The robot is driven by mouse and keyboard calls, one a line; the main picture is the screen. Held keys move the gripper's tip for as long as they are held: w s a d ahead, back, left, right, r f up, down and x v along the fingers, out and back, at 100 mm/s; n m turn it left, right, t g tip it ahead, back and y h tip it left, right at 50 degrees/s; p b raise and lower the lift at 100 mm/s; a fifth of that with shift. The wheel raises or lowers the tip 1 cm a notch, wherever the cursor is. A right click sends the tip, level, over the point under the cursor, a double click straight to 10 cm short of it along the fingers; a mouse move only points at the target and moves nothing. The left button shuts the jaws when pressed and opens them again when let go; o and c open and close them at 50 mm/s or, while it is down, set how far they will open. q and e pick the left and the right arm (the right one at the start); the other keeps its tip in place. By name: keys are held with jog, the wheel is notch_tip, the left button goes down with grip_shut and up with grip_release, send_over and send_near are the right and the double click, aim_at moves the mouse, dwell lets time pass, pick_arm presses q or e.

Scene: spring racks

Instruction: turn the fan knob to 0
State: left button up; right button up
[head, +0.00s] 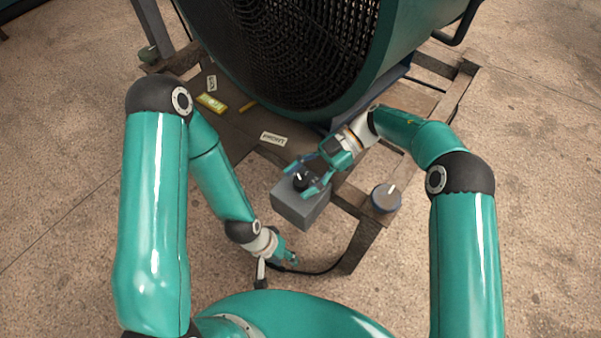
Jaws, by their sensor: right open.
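The fan knob (301,183) is small and black with a white pointer mark that points up in the picture. The big green drum fan (378,75) with a dark grille stands behind. My left gripper (287,258) hangs low, below and left of the box; whether it is open or shut is unclear. Scale numbers around the knob are not readable.
A round grey dial-like piece with a blue rim (386,198) lies right of the box. A white label card (273,138), a yellow-green block (211,102) and a small card (212,83) lie left on the table. A dark cable (318,271) runs below the box.

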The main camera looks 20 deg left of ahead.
jog(key=v, duration=0.7)
jog(key=shift+w+d, duration=0.2)
jog(key=shift+w, duration=0.05)
dwell(0.4)
